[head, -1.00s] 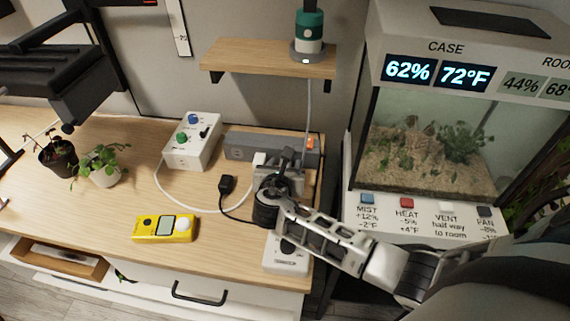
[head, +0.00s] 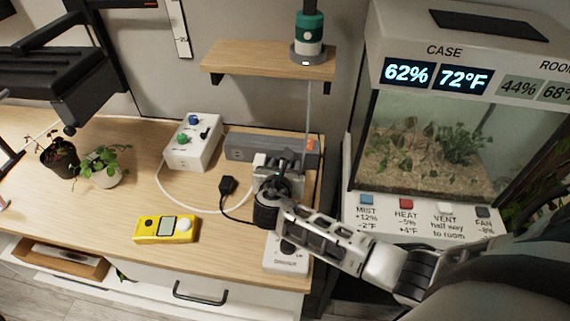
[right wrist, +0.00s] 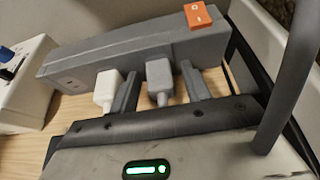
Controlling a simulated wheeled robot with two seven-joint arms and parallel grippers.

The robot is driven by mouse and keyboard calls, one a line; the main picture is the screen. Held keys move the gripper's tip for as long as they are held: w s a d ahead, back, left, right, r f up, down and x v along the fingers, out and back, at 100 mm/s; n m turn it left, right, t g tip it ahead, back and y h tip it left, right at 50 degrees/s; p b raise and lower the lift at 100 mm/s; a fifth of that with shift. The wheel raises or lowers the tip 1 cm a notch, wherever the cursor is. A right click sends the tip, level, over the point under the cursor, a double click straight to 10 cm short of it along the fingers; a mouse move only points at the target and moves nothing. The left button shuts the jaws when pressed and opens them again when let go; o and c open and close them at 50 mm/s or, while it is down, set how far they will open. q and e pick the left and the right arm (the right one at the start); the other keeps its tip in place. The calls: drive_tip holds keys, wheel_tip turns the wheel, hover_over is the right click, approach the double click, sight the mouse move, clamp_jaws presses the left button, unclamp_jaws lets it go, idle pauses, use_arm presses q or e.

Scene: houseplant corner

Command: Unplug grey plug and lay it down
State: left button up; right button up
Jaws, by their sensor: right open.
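The grey plug (right wrist: 159,80) sits in the grey power strip (right wrist: 115,58), its body standing out from the strip's front face. My right gripper (right wrist: 160,90) is open, with one finger on each side of the grey plug; I cannot tell whether either finger touches it. In the head view, my right gripper (head: 285,160) is at the front of the power strip (head: 240,147) and hides the grey plug. A white plug (right wrist: 108,90) is in the strip just left of the gripper's left finger. My left gripper is not in view.
A black plug (head: 227,185) lies on the desk left of my right wrist. A white box with knobs (head: 192,143), a yellow meter (head: 165,229) and a white dimmer (head: 287,258) are nearby. A wooden shelf (head: 268,61) hangs above. Bare desk lies around the meter.

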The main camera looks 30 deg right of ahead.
idle(0.4)
clamp_jaws()
drive_tip(key=shift+s+a, duration=0.95)
drive_tip(key=shift+s, duration=0.25)
drive_tip(key=shift+s+a, duration=0.9)
drive_tip(key=shift+s, duration=0.3)
